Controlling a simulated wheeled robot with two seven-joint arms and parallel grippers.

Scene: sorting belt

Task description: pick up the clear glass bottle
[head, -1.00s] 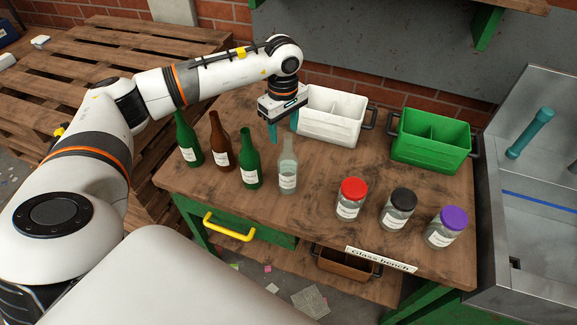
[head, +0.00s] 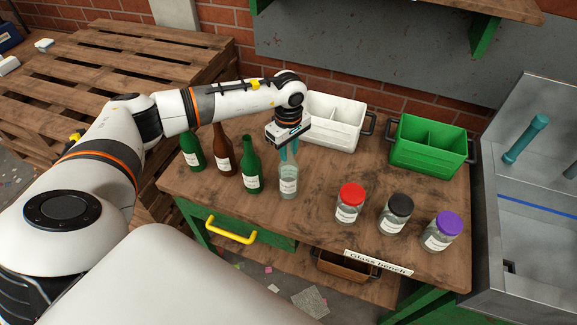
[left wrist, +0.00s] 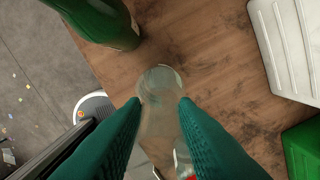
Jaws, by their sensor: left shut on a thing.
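The clear glass bottle (head: 288,182) stands upright on the wooden bench with a white label, at the right end of a row of bottles. My left gripper (head: 289,150) is over it, its teal fingers shut around the bottle's neck, which they mostly hide in the head view. In the left wrist view the clear bottle (left wrist: 160,88) sits between the two teal fingers (left wrist: 160,118). I cannot tell whether its base is off the bench. My right gripper is not in view.
A green bottle (head: 252,172) stands close on the left, with a brown bottle (head: 223,155) and another green bottle (head: 192,150) beyond. A white bin (head: 335,143) and green bin (head: 428,160) stand behind. Jars with red (head: 351,191), black (head: 401,203) and purple (head: 451,220) lids stand right.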

